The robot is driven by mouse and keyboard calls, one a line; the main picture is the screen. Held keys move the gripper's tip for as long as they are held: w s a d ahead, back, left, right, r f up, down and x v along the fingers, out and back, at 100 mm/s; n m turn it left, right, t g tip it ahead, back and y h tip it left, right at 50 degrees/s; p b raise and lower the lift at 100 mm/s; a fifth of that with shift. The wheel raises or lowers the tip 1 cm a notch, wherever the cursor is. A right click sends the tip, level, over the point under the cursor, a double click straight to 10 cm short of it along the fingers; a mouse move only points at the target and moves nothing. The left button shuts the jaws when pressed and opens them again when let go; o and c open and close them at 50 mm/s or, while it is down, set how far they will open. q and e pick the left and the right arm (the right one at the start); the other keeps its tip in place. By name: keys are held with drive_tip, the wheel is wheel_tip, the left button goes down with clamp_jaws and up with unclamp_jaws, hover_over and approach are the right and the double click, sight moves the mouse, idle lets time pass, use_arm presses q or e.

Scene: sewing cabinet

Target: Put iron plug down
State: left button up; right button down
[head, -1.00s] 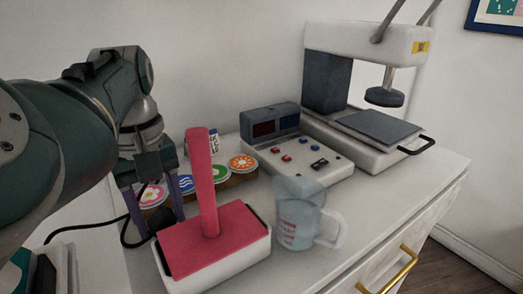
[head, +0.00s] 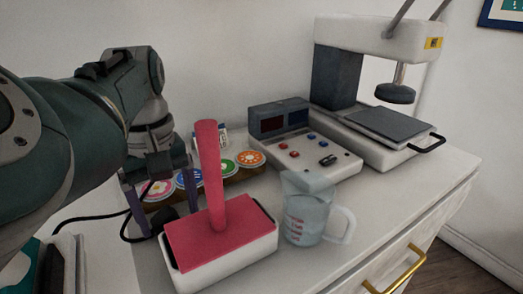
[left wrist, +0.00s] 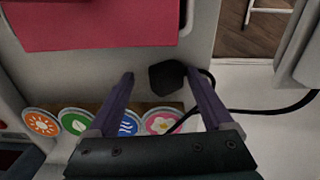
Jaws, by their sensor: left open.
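The iron plug (head: 166,214) is a small black block with a black cord, low on the white top, left of the red-topped box. It also shows in the left wrist view (left wrist: 168,78), between the fingertips and closer to the right-hand one. My left gripper (head: 166,208) is open, its two purple fingers pointing down on either side of the plug. In the left wrist view the left gripper (left wrist: 158,76) has a clear gap between the left-hand finger and the plug. Whether the other finger touches it I cannot tell. My right gripper is out of view.
A white box with a red lid and upright handle (head: 222,240) stands close beside the gripper. Round picture badges (head: 220,168) sit behind. A clear measuring jug (head: 308,212), a control box (head: 305,150) and a press (head: 375,95) stand to the right.

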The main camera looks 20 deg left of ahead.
sight(168, 211)
use_arm(q)
wheel_tip(168, 211, up, 13)
drive_tip(key=p, duration=0.3)
drive_tip(key=shift+s, duration=0.1)
